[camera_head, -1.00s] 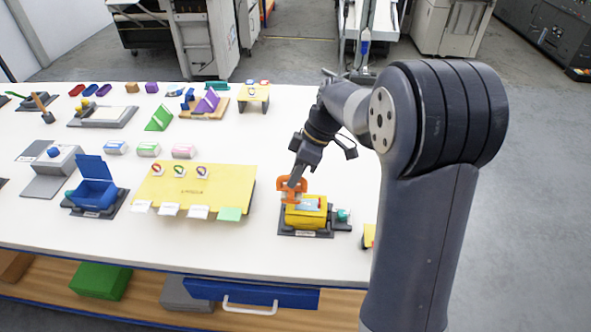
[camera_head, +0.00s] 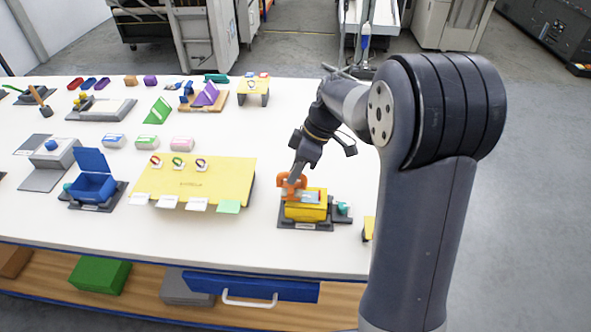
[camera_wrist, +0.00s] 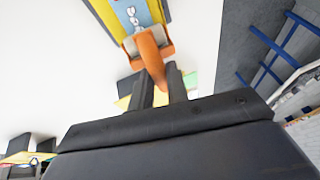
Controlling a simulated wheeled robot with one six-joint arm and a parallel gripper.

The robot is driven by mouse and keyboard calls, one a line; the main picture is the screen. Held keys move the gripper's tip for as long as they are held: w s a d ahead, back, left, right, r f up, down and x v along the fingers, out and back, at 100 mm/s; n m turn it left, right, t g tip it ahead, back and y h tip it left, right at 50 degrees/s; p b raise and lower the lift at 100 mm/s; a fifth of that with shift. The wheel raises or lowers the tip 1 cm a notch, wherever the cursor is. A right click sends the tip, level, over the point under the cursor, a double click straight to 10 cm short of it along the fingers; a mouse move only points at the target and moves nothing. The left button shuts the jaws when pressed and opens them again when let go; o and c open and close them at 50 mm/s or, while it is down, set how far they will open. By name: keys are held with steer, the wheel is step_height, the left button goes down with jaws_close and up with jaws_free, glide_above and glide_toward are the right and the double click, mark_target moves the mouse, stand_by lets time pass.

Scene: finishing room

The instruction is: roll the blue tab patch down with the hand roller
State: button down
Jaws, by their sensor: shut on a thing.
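My gripper (camera_head: 295,173) is shut on the handle of the orange hand roller (camera_head: 291,184); the roller also shows between the fingers in the wrist view (camera_wrist: 149,46). The roller's head is at the left end of the yellow block (camera_head: 306,212), over or at the edge of the light blue patch (camera_head: 308,196) on its top. In the wrist view the blue patch (camera_wrist: 135,12), with white marks, lies just beyond the roller's head. I cannot tell whether the roller presses on it. The yellow block sits on a dark base (camera_head: 300,228).
A teal piece (camera_head: 344,208) sits on the base right of the block. A yellow board (camera_head: 225,178) with small rings lies to the left, and a blue open box (camera_head: 92,186) stands farther left. White tabletop (camera_head: 265,240) is clear in front.

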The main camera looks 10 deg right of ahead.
steer(key=shift+f+b, duration=0.35)
steer(key=shift+f, duration=0.15)
